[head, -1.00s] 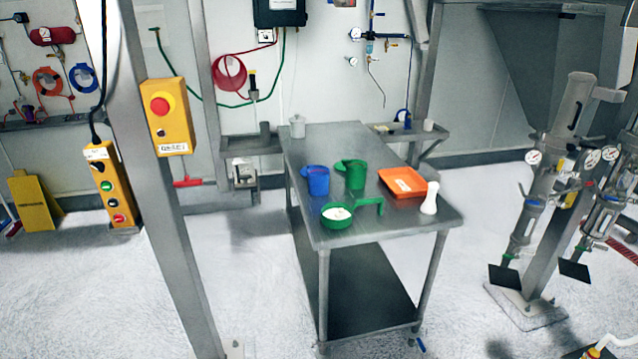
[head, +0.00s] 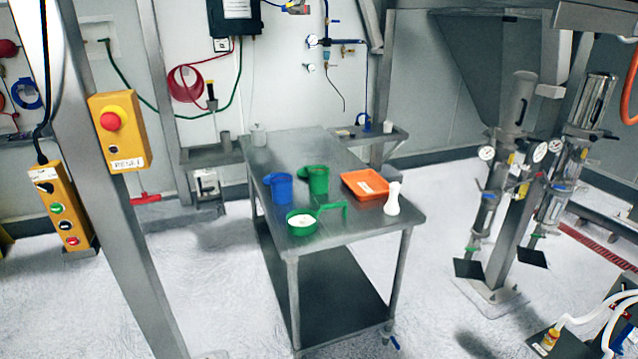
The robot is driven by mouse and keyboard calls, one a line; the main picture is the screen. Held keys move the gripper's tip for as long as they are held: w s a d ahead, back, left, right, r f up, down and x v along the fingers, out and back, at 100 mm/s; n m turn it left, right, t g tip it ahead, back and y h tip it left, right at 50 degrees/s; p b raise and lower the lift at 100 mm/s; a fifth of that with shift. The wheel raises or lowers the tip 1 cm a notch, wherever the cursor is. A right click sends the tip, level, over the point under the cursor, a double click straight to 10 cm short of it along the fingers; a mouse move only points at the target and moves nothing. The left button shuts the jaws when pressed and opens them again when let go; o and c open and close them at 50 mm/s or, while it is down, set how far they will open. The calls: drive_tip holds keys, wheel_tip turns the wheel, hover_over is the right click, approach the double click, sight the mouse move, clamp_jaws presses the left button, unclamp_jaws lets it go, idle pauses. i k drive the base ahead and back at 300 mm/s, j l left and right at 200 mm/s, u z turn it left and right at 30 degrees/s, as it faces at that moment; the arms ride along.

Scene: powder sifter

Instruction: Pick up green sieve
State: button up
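The green sieve (head: 302,223) is a shallow round green bowl with a white inside, lying near the front edge of the steel table (head: 355,231). A green handle (head: 335,208) extends from it to the right. A blue jug (head: 281,188) and a green jug (head: 317,180) stand behind it. My gripper is not in the head view.
An orange tray (head: 365,185) and a white bottle-shaped item (head: 392,199) are at the table's right side. A steel post with a yellow button box (head: 118,131) stands at left. Metal machinery (head: 515,180) stands at right. The floor before the table is clear.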

sight(299, 222)
drive_tip(key=i+u, duration=0.3)
drive_tip(key=i, duration=0.45)
drive_tip(key=i+u, duration=0.3)
drive_tip(key=i, duration=0.5)
